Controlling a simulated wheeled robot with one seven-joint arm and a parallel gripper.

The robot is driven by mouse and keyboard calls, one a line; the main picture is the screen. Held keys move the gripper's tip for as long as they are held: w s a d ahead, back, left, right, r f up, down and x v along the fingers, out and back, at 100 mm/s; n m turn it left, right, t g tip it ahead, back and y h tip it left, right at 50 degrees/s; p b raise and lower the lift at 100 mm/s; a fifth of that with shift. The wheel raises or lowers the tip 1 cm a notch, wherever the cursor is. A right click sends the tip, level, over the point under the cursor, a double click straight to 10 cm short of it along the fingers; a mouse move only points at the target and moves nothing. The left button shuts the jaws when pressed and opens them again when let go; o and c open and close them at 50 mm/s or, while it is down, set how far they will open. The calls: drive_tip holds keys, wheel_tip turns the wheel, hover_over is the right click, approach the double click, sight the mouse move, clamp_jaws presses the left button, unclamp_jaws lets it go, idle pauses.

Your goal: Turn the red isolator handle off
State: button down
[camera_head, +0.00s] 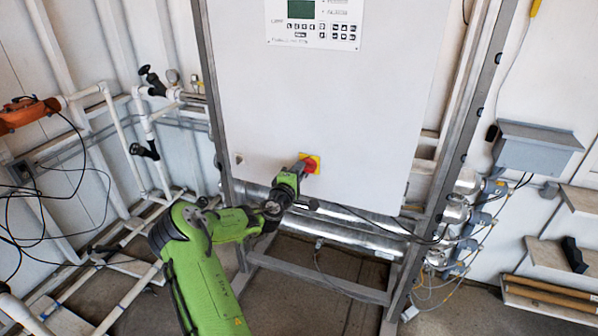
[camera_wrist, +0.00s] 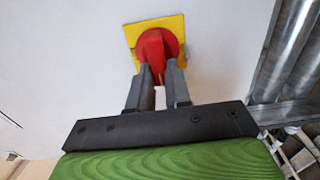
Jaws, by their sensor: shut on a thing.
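The red isolator handle (camera_wrist: 154,44) sits on a yellow square plate (camera_wrist: 133,33) on the front of the white cabinet. In the wrist view its grip bar points down toward my gripper, slightly tilted. My gripper (camera_wrist: 160,70) is shut on this bar, with one dark finger on each side. In the head view the red handle (camera_head: 309,166) and yellow plate (camera_head: 317,159) show low on the cabinet, and my gripper (camera_head: 302,166) reaches them from the lower left. The fingers hide part of the handle there.
The white cabinet (camera_head: 320,100) carries a control panel (camera_head: 314,22) at its top and stands in a grey metal frame (camera_head: 452,150). Metal tubes (camera_head: 345,228) run below it. White pipes (camera_head: 140,120) stand at left; a grey box (camera_head: 537,148) and shelves (camera_head: 560,255) are at right.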

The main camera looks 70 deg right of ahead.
drive_tip(key=c, duration=1.1)
unclamp_jaws()
drive_tip(key=shift+o, duration=0.2)
